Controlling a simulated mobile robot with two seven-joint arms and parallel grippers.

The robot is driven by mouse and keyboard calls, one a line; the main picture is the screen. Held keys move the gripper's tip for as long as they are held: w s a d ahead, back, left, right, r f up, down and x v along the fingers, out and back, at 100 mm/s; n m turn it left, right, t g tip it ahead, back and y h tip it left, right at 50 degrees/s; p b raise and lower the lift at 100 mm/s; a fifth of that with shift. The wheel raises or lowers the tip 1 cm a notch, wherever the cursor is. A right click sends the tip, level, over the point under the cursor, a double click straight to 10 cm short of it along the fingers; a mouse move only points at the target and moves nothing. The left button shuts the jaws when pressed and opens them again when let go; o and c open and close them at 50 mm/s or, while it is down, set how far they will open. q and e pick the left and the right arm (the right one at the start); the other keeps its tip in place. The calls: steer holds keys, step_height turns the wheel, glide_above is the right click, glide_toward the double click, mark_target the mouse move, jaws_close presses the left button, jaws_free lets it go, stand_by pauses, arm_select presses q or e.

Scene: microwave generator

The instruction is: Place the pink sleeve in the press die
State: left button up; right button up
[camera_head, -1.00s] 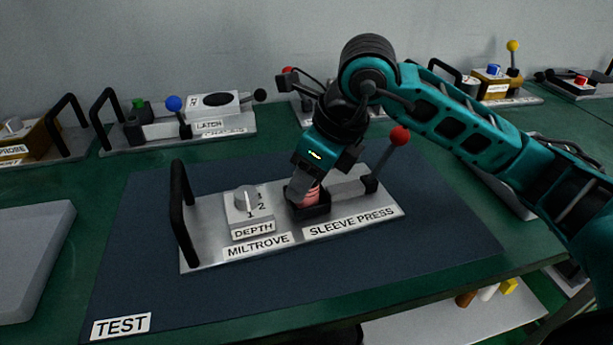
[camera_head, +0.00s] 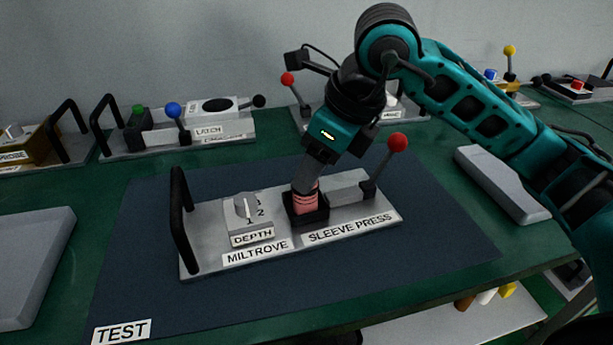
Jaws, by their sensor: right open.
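The pink sleeve (camera_head: 305,202) stands in the black press die (camera_head: 307,216) on the sleeve press unit (camera_head: 352,215), and looks upright. Its lower end is hidden by the die's walls. My right gripper (camera_head: 307,180) is open, just above and behind the sleeve, with its fingers pointing down. A finger overlaps the sleeve's top in the picture; I cannot tell whether it touches. The press lever with a red ball (camera_head: 397,142) rises at the unit's right end. My left gripper is not in view.
A depth dial (camera_head: 246,208) and a black handle (camera_head: 182,218) are on the unit's left part. The unit stands on a dark blue mat (camera_head: 400,262). Other units, including the latch (camera_head: 210,130), line the back of the green table. Grey slabs lie left and right.

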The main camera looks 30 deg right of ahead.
steer(key=v, duration=0.7)
steer(key=shift+r+p, duration=0.3)
steer(key=shift+p, duration=0.15)
